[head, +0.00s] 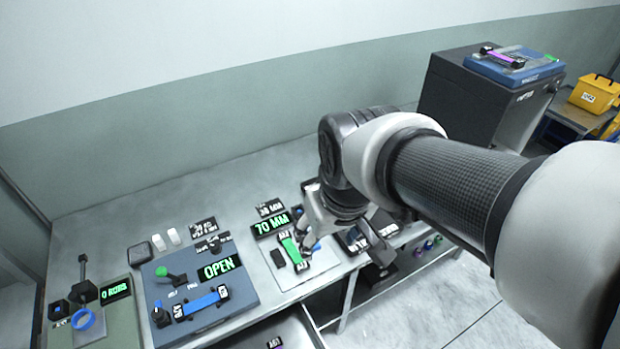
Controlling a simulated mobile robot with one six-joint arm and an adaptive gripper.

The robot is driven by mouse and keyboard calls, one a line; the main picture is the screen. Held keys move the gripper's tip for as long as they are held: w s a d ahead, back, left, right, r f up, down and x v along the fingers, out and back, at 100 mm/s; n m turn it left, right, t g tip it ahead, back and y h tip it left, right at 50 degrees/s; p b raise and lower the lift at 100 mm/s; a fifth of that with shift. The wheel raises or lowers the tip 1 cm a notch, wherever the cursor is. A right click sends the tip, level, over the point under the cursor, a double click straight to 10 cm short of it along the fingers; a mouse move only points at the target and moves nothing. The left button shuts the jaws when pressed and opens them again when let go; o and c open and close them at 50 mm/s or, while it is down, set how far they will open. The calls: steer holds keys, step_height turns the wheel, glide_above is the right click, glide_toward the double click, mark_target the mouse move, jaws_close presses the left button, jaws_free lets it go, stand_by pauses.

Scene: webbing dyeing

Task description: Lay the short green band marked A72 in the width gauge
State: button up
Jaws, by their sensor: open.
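The short green band (291,246) has dark marked ends, but its marking is too small to read for certain. It lies on the pale plate of the width gauge (296,277), below a green display (272,225) that reads 70 MM. I cannot tell how exactly it sits against the gauge's parts. My gripper (308,236) is open and close beside the band's right side, pointing down. Its fingertips are small and partly hidden by my wrist, so I cannot tell whether they touch the band.
Left of the gauge, a blue fixture (245,298) with an OPEN display holds a blue band (201,304). A rub tester (110,330) with a blue ring stands far left. A drawer (290,331) is open below. A dark cabinet (455,100) bears a blue tray (545,72) at back right.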

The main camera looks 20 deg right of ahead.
steer(key=s+r+t, duration=0.1)
steer(key=s+r, duration=0.1)
steer(key=s, duration=0.6)
steer(key=shift+s+m, duration=0.3)
steer(key=shift+s, duration=0.05)
